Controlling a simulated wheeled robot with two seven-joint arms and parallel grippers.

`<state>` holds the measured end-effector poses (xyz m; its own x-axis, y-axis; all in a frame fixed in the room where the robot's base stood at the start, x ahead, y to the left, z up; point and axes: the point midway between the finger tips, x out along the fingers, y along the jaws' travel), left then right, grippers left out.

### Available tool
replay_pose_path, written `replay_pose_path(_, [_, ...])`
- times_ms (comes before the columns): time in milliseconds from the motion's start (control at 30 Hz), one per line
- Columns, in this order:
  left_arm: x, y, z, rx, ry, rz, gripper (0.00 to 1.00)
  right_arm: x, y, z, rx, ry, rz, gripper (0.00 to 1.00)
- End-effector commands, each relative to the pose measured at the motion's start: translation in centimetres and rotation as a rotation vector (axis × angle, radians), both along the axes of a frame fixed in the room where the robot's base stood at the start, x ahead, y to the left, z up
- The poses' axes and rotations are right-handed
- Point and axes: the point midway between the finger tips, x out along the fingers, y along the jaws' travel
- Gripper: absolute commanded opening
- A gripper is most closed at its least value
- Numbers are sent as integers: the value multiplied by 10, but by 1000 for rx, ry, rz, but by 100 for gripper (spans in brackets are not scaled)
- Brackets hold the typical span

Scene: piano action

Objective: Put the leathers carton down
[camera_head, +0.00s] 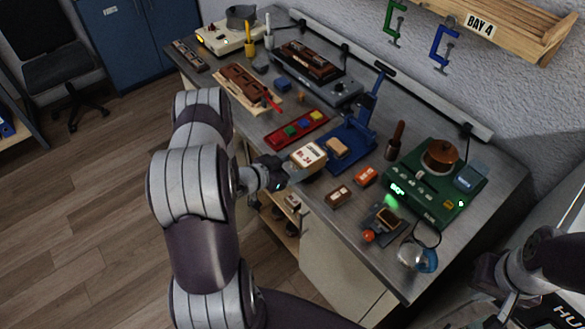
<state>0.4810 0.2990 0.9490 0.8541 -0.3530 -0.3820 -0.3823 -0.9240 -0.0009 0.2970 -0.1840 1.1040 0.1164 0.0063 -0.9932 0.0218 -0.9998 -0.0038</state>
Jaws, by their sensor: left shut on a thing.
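The leathers carton, a small cream box with a dark-lettered label (308,155), is in the jaws of my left gripper (287,166). My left gripper comes in from the left and is shut on it. The carton shows over the front edge of the metal bench (461,238), just left of a blue press-like fixture. I cannot tell whether it touches the bench top. My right gripper (487,270) is at the lower right, off the bench's right end; its fingers are too dark to read.
A red tray with coloured blocks (297,128) lies behind the carton. The blue fixture (352,137) is to its right. A brown box (338,195), an orange box (365,176) and a green heater unit (436,184) stand further right. Bare bench shows between the brown box and the carton.

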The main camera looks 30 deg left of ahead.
Motion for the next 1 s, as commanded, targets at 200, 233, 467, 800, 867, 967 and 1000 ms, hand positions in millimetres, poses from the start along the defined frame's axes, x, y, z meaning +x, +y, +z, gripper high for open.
replay_pose_path(200, [0,0,-20,0,-2,1,37,0,0,4,0,0,0,0])
replay_pose_path(233, [0,0,-20,0,-2,1,37,0,0,4,0,0,0,0])
replay_pose_path(467, [0,0,-24,0,-2,1,37,0,0,0,0,0,0,0])
replay_pose_path(800, [0,0,-22,0,-1,1,94,0,0,1,0,0,0,0])
replay_pose_path(867, [0,0,-21,0,-1,1,94,0,0,2,0,0,0,0])
replay_pose_path(967, [-5,3,-18,1,-1,3,94,0,0,2,0,-1,0,0])
replay_pose_path(1000, [-10,5,-16,0,-1,4,94,0,0,0,0,0,0,0])
